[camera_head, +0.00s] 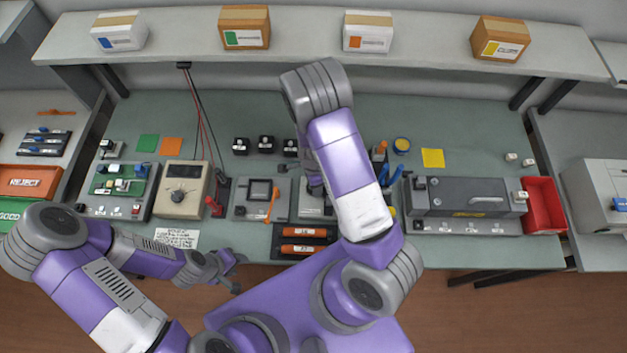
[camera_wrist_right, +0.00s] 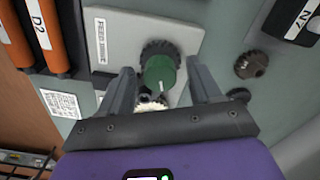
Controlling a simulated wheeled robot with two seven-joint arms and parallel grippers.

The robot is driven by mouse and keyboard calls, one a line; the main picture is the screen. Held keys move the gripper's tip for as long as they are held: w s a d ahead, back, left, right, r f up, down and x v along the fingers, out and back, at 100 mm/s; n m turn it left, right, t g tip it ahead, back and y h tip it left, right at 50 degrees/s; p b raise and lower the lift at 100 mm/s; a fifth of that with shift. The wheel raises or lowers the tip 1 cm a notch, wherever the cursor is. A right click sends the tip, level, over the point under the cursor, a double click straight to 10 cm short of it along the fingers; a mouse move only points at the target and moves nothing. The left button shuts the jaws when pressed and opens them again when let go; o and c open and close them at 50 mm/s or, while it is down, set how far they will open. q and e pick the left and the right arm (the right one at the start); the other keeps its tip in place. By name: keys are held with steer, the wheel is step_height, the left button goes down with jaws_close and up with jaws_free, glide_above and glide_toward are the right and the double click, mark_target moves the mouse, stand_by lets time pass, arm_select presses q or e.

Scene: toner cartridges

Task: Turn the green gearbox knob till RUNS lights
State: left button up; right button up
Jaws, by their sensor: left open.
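The green gearbox knob (camera_wrist_right: 159,71) shows in the right wrist view, in front of a dark toothed wheel (camera_wrist_right: 158,48) on a light grey plate (camera_wrist_right: 118,27). My right gripper (camera_wrist_right: 161,68) is open, with one finger on each side of the knob and a visible gap on both sides. In the head view the grey gearbox plate (camera_head: 309,207) is mostly hidden by my right arm, and the right gripper is hidden too. No RUNS light can be made out. My left gripper (camera_head: 236,274) is open and empty in front of the table's front edge.
A tray of orange cartridges (camera_head: 304,232) lies near the front edge; one marked D2 (camera_wrist_right: 45,30) shows left of the plate. A brown gear (camera_wrist_right: 252,65) and a black N7 block (camera_wrist_right: 297,20) are to the right. A meter box (camera_head: 182,189) stands left.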

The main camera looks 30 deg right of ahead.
step_height(320, 180, up, 8)
steer(key=shift+f+p, duration=0.2)
steer(key=shift+p, duration=0.65)
